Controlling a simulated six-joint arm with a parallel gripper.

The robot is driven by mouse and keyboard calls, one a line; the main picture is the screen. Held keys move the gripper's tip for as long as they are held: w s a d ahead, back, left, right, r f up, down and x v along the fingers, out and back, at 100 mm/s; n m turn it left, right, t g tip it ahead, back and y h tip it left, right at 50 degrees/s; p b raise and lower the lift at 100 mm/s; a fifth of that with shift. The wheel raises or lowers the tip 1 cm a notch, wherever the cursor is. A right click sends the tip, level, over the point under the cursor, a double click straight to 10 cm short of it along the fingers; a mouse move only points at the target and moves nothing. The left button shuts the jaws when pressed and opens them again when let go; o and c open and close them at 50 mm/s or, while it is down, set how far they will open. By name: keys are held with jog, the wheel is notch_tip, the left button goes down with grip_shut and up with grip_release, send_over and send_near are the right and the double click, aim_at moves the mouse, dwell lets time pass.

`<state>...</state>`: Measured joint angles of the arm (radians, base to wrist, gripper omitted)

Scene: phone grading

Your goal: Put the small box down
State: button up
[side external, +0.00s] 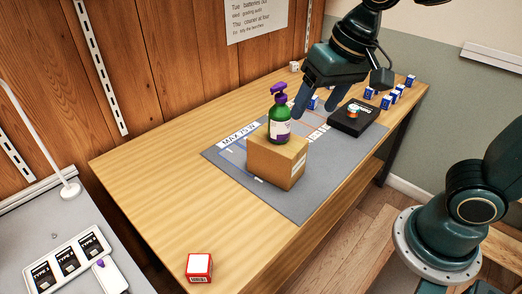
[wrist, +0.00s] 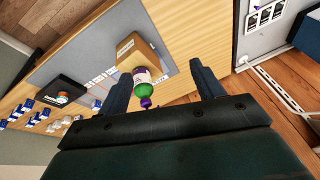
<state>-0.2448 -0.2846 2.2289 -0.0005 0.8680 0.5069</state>
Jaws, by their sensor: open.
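Which box is the small box is not certain. A small red box with a white top (side external: 199,267) sits alone on the table's near left corner. Several small blue-and-white boxes (side external: 396,95) stand at the far right end, and they show at the lower left of the wrist view (wrist: 28,103). One blue-and-white box (side external: 313,103) is partly hidden by my fingers. My gripper (side external: 318,104) is open above the table, behind the pump bottle. In the wrist view its fingers (wrist: 163,85) are spread, with nothing held between them.
A green bottle with a purple pump (side external: 279,126) stands on a brown carton (side external: 277,163) on the grey mat (side external: 310,200). A black box (side external: 353,118) lies to the right. A grey side table (side external: 110,205) holds a tray of labelled cards (side external: 68,257). The table's left half is mostly clear.

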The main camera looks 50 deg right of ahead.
jog(key=s+d+n+t+h, duration=0.1)
jog(key=s+d+n+t, duration=0.1)
jog(key=s+d, duration=0.5)
jog(key=shift+s+n, duration=0.5)
jog(key=shift+s, duration=1.25)
